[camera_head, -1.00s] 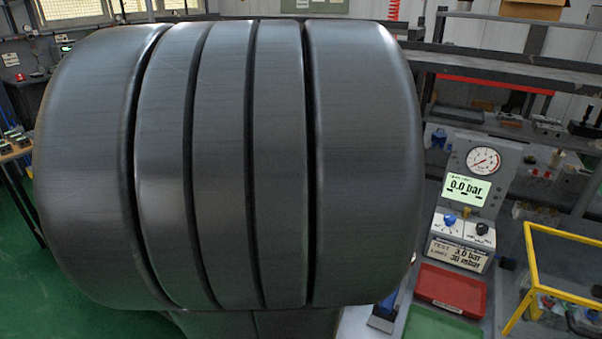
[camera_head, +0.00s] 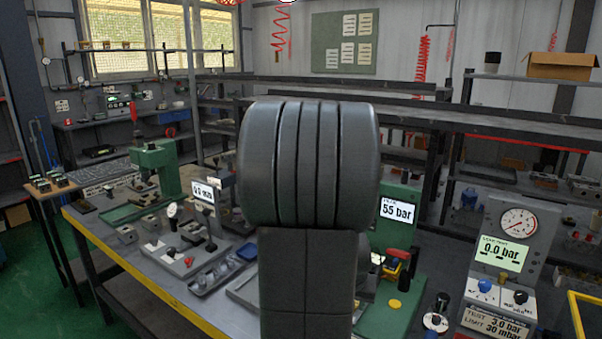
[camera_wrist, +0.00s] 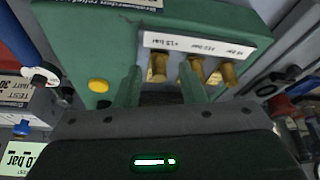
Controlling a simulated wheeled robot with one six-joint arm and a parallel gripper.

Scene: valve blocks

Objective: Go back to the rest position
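My gripper (camera_wrist: 160,78) shows in the wrist view as two greenish fingers rising from a dark body with a lit green strip. The fingers are apart and I see nothing held between them. Beyond the fingertips is a green block (camera_wrist: 100,35) with a pressure label and several brass fittings (camera_wrist: 196,70). One fitting appears in the gap between the fingers, with space on both sides; I cannot tell its distance. In the head view my own dark arm link covers the middle, and the gripper is hidden behind it.
A workbench (camera_head: 110,253) with a yellow edge runs across the head view, bearing a green press (camera_head: 157,168) and fixtures. A green station with a 55 bar display (camera_head: 397,211) stands right of my arm. A gauge panel (camera_head: 508,240) reads 0.0 bar, farther right.

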